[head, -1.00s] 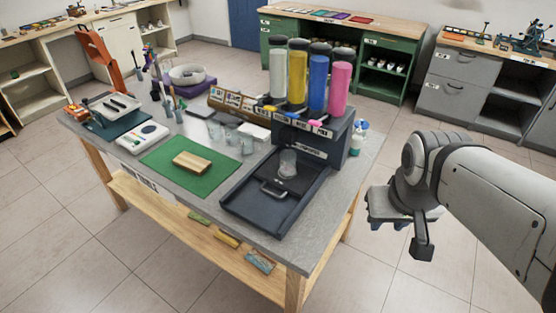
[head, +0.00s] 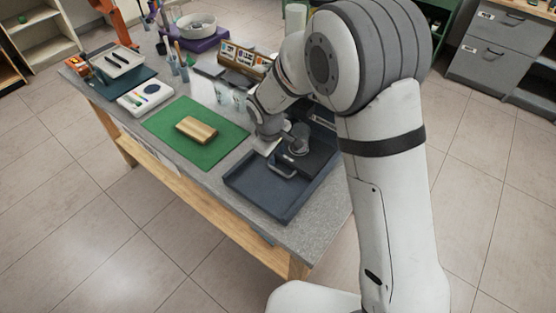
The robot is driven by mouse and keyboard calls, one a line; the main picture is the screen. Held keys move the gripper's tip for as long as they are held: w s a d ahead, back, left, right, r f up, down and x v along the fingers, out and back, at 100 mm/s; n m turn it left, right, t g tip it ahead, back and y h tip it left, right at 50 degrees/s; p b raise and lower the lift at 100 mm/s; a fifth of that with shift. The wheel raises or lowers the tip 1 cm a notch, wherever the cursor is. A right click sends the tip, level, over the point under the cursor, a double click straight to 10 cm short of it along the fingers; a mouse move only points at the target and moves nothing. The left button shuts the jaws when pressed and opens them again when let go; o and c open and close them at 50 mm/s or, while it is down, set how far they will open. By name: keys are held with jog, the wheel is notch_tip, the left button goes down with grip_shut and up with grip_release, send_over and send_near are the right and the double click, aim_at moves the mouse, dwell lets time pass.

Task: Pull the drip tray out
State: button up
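The drip tray (head: 314,163) is a dark plate with a raised grey handle (head: 282,171) at its front. It sits inside a wider, dark, rimmed base (head: 262,197) on the table. A small clear cup (head: 300,138) stands toward the back of the drip tray. My gripper (head: 267,145) is low over the left rim of the base, left of the cup and behind the handle. It looks apart from the handle. Its fingers are small and partly hidden, so I cannot tell whether they are open. My arm hides most of the bottle dispenser behind.
A green mat (head: 180,148) with a wooden block (head: 196,129) lies left of the base. Clear cups (head: 222,92) and a sample box (head: 243,62) stand behind. The table's front corner is bare.

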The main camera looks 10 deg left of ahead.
aim_at(279, 171)
jog(key=f, duration=0.2)
jog(key=f+p, duration=0.1)
jog(key=f, duration=0.2)
jog(key=w+f, duration=0.1)
jog(key=f, duration=0.1)
jog(key=shift+d+f, duration=0.2)
jog(key=shift+f, duration=0.15)
grip_shut()
dwell(0.3)
